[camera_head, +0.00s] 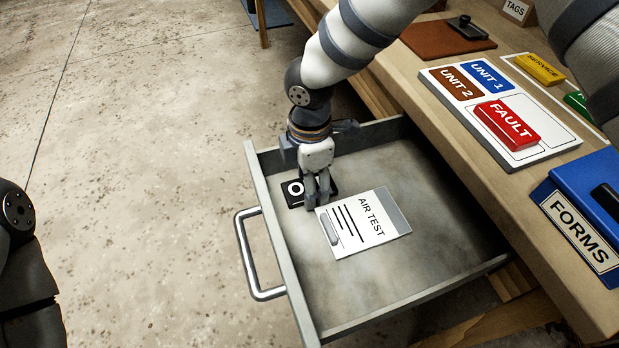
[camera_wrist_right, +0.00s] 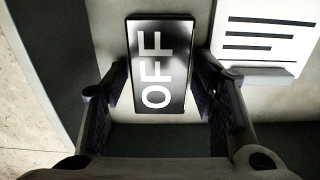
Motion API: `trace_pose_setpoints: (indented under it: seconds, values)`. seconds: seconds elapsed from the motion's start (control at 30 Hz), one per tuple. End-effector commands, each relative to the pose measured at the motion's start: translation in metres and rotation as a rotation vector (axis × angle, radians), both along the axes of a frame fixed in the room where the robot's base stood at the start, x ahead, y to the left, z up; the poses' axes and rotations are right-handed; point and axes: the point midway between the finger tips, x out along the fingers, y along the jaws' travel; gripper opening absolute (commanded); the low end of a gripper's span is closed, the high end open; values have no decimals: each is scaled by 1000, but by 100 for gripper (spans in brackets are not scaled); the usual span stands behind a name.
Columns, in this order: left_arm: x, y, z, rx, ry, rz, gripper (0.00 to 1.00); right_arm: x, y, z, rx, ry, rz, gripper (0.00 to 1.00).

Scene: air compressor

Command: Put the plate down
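The plate (camera_head: 293,192), black with white letters, lies in the open grey drawer (camera_head: 420,252) near its left corner. In the right wrist view it reads OFF (camera_wrist_right: 160,65) and looks flat on the drawer floor. My right gripper (camera_head: 319,196) reaches down over it and hides part of it in the head view. In the right wrist view the gripper's fingers (camera_wrist_right: 160,88) stand on either side of the plate, with narrow gaps at its edges, so it looks open. My left gripper is out of view; only a dark part of that arm shows.
A white AIR TEST sheet (camera_head: 370,226) lies in the drawer beside the plate. The drawer's handle (camera_head: 250,262) juts out to the left. The bench holds a board (camera_head: 535,155) with UNIT 1, UNIT 2 and FAULT plates, and a blue FORMS box (camera_head: 590,180). The drawer's right part is clear.

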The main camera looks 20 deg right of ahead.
Motion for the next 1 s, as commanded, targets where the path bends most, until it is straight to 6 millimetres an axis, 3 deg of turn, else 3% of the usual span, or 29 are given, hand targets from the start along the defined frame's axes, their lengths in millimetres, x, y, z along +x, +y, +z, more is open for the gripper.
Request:
trace_pose_setpoints:
  seconds: [0.37, 0.47, 0.7, 0.83, 1.0]
  values:
    - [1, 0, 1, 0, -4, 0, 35, 0, 0, 6, 1, -2, 0, 66]
    - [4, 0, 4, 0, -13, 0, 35, 2, 0, 26, 1, -6, -2, 66]
    - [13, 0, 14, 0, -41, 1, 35, 1, 0, 93, 1, -8, -1, 66]
    - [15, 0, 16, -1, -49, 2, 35, 0, 0, 115, 0, -4, -1, 66]
    - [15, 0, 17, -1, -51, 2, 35, 0, 0, 125, 1, 0, 0, 66]
